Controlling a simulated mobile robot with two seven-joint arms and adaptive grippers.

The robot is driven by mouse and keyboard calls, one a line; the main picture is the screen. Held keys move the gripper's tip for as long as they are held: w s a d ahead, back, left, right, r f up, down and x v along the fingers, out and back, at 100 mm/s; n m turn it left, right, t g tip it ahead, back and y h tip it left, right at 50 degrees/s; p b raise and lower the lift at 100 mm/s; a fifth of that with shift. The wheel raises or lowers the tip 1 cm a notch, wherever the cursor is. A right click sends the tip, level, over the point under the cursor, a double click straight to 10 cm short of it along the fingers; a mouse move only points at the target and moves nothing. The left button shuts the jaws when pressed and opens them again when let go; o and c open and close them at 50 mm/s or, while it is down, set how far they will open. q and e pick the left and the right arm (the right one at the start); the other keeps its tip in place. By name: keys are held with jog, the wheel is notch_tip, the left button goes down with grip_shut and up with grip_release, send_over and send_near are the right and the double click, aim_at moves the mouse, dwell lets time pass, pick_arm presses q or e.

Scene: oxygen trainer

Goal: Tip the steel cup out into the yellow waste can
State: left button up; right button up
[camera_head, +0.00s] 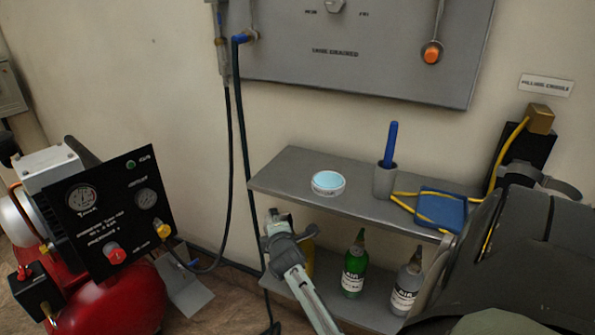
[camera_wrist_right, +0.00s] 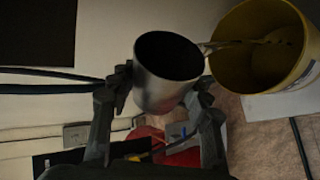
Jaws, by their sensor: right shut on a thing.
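In the right wrist view the steel cup (camera_wrist_right: 168,72) is held between the two fingers of my right gripper (camera_wrist_right: 160,88). The gripper is shut on it. The cup is tilted, and its dark open mouth faces towards the yellow waste can (camera_wrist_right: 306,75). The can's open mouth is beside the cup in this view, close to it. A thin pale brownish streak (camera_wrist_right: 222,45) runs from near the cup's rim to the can; I cannot tell exactly what it is. The cup's inside is too dark to read.
In the head view a grey shelf (camera_head: 285,178) carries a white dish (camera_head: 328,183), a grey holder (camera_head: 384,182) and a blue pad (camera_head: 442,208). Bottles (camera_head: 354,268) stand below. A red compressor (camera_head: 120,300) is at left, with hoses (camera_head: 238,130) hanging beside the shelf.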

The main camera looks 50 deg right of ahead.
jog(key=shift+w+a+r, duration=0.1)
jog(key=shift+a+r, duration=0.05)
jog(key=shift+r, duration=0.1)
